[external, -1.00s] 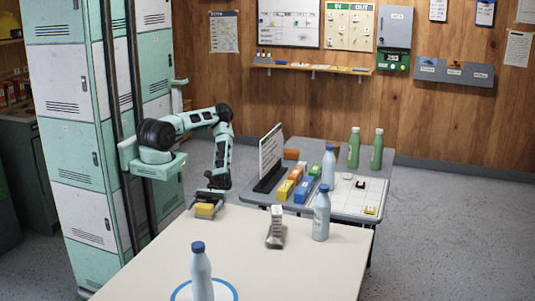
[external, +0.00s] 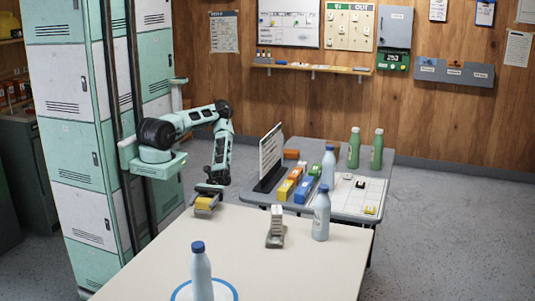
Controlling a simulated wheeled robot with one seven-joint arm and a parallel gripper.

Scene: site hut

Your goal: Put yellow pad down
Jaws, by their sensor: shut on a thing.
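My gripper (external: 207,196) is at the far left corner of the cream table (external: 270,262), pointing down. It is shut on the yellow pad (external: 204,203). The pad sits low, at or just above the table edge. I cannot tell whether it touches the table top.
A grey stand with a pale upright piece (external: 276,228) and a blue-capped bottle (external: 321,214) stand to the right. Another bottle (external: 200,275) stands in a blue ring (external: 232,287) at the front. The grey table (external: 345,210) behind holds coloured boxes, bottles and a sign (external: 270,160). The cream table's middle is clear.

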